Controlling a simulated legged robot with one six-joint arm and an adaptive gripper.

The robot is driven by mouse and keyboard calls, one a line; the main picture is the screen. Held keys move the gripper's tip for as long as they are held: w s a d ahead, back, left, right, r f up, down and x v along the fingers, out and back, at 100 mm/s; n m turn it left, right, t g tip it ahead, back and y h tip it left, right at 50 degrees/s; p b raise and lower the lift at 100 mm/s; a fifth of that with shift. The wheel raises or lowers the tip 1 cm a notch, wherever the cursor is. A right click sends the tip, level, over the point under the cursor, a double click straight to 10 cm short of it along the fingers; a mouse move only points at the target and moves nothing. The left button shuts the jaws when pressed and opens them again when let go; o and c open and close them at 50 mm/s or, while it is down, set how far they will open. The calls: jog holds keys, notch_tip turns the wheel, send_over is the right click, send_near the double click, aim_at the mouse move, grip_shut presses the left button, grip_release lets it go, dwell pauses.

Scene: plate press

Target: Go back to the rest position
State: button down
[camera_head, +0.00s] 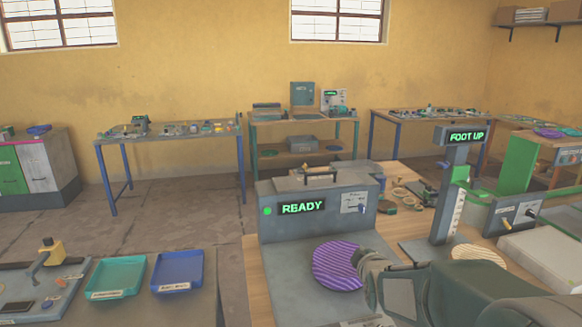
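My arm reaches in from the lower right, and my gripper (362,262) is at its left end. It overlaps the right edge of a round purple striped plate (333,266) in the picture. The plate is on or just above the grey bed of the press (285,268). I cannot tell whether my gripper touches the plate, and its fingers are too hidden to show whether they are open or shut. The press housing behind the plate has a green lamp and a display (302,207) reading READY.
A pale round disc (478,255) lies behind my arm. A teal tray (118,277) and a blue tray (178,271) sit on the left table. Bare floor shows between the tables.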

jog(key=s+a+r+m+g, duration=0.1)
jog(key=s+m+g, duration=0.3)
jog(key=s, duration=1.2)
jog(key=s+a+r+m+g, duration=0.1)
jog(key=s+m+g, duration=0.3)
jog(key=s, duration=1.2)
jog(key=a+m, duration=0.1)
jog(key=m, duration=0.2)
jog(key=shift+m+y, duration=0.4)
